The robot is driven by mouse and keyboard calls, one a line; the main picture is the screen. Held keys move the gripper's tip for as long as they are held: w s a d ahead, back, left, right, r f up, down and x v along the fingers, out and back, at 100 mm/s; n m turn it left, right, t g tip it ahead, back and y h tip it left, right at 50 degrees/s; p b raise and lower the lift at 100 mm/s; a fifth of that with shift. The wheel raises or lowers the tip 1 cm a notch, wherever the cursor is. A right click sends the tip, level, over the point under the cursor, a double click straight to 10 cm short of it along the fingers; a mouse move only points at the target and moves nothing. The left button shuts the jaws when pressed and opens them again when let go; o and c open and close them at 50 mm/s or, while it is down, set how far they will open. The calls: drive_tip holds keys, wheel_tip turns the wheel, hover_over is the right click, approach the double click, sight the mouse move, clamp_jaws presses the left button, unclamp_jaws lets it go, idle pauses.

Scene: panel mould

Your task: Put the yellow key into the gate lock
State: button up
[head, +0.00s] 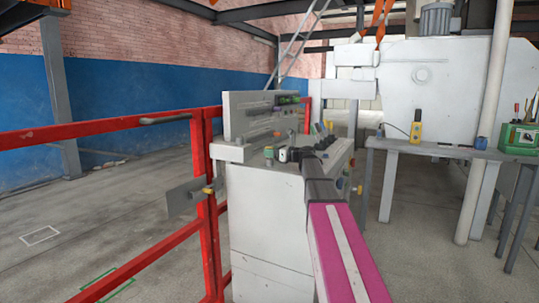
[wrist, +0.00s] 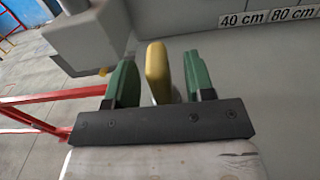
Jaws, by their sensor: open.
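In the wrist view, the yellow key (wrist: 158,72) stands between the two green fingers of my gripper (wrist: 161,82). The fingers are open, with a gap visible on each side of the key. The key's far end is hidden. In the head view, my magenta arm reaches to the control cabinet, and I cannot make out the fingers or this key there. The red gate (head: 203,170) stands left of the cabinet. A grey plate (head: 183,198) with a small yellow part (head: 208,190) is on its post; it looks like the gate lock, but its keyhole does not show.
The grey control cabinet (head: 262,225) carries several knobs and an upright panel. A grey table (head: 425,149) at the right holds a yellow pendant (head: 416,131) and a green toolbox (head: 518,138). Red rails (head: 95,127) run left.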

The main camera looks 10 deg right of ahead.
drive_tip(key=shift+w+a, duration=0.35)
drive_tip(key=shift+a, duration=0.05)
clamp_jaws()
drive_tip(key=r, duration=1)
drive_tip(key=shift+a, duration=0.2)
drive_tip(key=s+a+r, duration=0.2)
drive_tip(key=a+r, duration=0.9)
drive_tip(key=a, duration=0.2)
drive_tip(key=shift+s, duration=0.3)
drive_tip(key=shift+a, duration=0.1)
